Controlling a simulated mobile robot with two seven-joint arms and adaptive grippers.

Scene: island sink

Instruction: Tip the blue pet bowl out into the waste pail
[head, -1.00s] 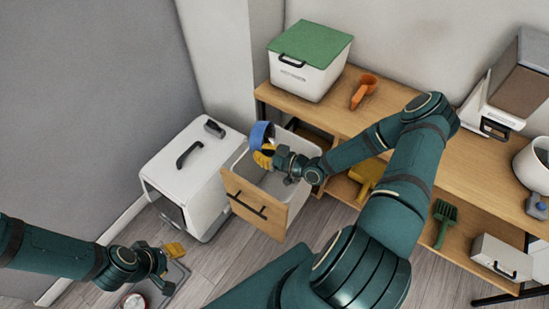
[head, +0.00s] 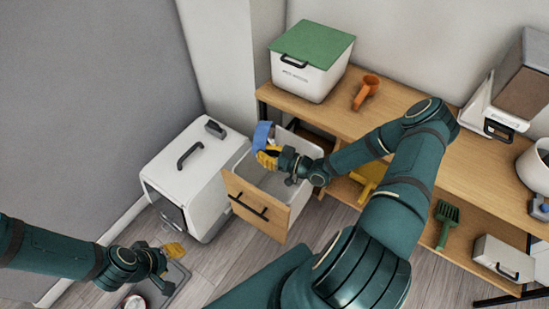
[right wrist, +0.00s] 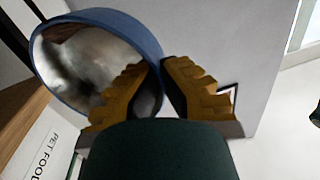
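The blue pet bowl (head: 263,132) has a blue rim and a shiny metal-like inside. It also shows in the right wrist view (right wrist: 95,62). My right gripper (head: 268,154) is shut on its rim, one yellow finger inside and one outside. The bowl is strongly tilted above the far left part of the open white pail (head: 277,181), which has a wooden front and black handle. A brown patch shows inside the bowl; I cannot tell if it is food or reflection. My left gripper (head: 174,252) is low at the left, away from the pail; its finger opening is unclear.
A white pet carrier (head: 190,165) stands close left of the pail. A wooden shelf unit (head: 385,105) is to the right, holding a green-lidded box (head: 310,65) and an orange scoop (head: 367,92). A grey tray (head: 178,280) lies on the floor below my left gripper.

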